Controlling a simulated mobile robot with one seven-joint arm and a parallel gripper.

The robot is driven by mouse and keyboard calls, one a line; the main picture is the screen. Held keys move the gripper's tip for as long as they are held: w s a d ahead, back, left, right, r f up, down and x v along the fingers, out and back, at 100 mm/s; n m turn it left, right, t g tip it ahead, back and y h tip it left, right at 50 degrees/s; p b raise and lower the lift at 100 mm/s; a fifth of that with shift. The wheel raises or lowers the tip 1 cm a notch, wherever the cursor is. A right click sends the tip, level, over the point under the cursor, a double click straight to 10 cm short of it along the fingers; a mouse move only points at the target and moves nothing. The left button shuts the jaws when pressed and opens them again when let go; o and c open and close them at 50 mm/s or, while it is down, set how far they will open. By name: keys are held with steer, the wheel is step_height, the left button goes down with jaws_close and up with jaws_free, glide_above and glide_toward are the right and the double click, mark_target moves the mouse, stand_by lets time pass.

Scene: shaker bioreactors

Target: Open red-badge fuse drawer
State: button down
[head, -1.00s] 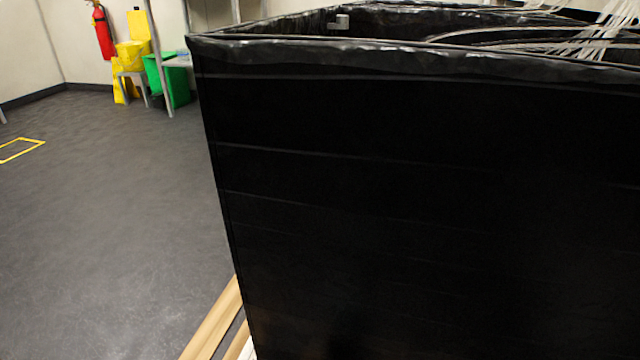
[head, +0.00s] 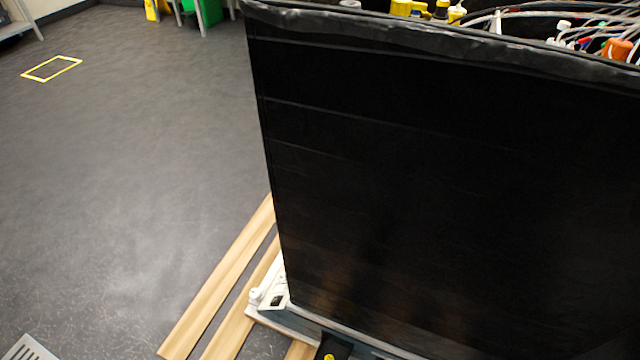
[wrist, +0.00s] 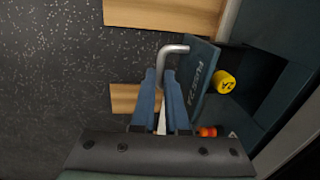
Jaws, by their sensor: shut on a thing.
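In the wrist view, my gripper (wrist: 160,82) is shut on a bent silver metal handle (wrist: 172,49), which runs down between its two blue fingers. Beside it on the right is a dark teal panel (wrist: 199,80) with pale lettering that looks like a fuse label. Right of the panel are a round yellow piece (wrist: 224,82) and, lower, a small orange-red piece (wrist: 207,131). I cannot tell how far the drawer stands open. My gripper is not clearly visible in the head view.
A tall black-sided box (head: 430,180) fills the right of the head view, with tubes and bottles at its top. Wooden slats (head: 228,275) and a white fitting (head: 270,292) lie at its base.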

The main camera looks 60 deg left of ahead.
steer(key=c, duration=0.9)
jaws_free()
steer(key=shift+r, duration=0.1)
steer(key=r+p, duration=0.3)
steer(key=r, duration=0.1)
steer(key=s+r+p, duration=0.1)
steer(key=r+p, duration=0.2)
steer(key=r, duration=0.1)
steer(key=d+r+p, duration=0.1)
steer(key=r+p, duration=0.2)
steer(key=r, duration=0.1)
steer(key=shift+s+d+r, duration=0.1)
steer(key=shift+s+r, duration=0.15)
steer(key=shift+s, duration=0.15)
